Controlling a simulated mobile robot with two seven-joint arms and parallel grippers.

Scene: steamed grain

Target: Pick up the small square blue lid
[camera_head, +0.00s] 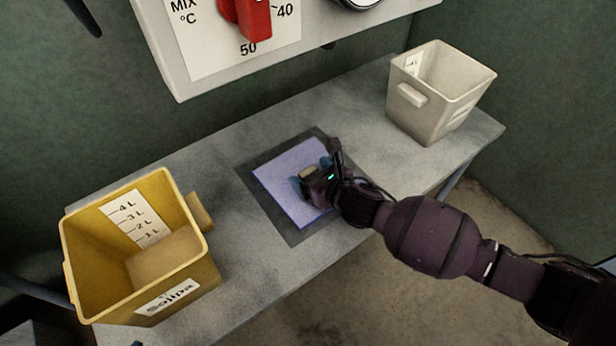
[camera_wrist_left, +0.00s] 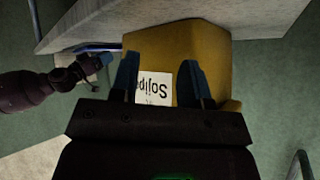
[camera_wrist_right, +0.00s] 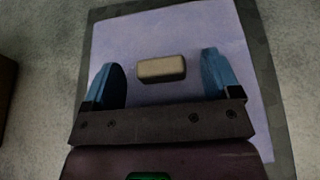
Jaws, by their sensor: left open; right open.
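The square blue lid (camera_head: 280,179) lies flat on a dark grey square (camera_head: 262,202) in the middle of the table. It has a small beige block handle (camera_wrist_right: 161,69) at its middle, seen in the right wrist view over the pale blue lid (camera_wrist_right: 175,30). My right gripper (camera_head: 312,170) is over the lid, open; its blue fingertips (camera_wrist_right: 162,78) stand on both sides of the handle with gaps, not visibly touching it. My left gripper (camera_wrist_left: 157,80) is open and empty, in front of the yellow container in the left wrist view. In the head view it is not clearly seen.
A yellow container (camera_head: 85,255) with litre marks and a "Soljpa" label stands at the left of the grey table (camera_head: 355,108). A white-beige container (camera_head: 430,115) stands at the right end. A panel with a red knob (camera_head: 246,18) hangs above the table's back.

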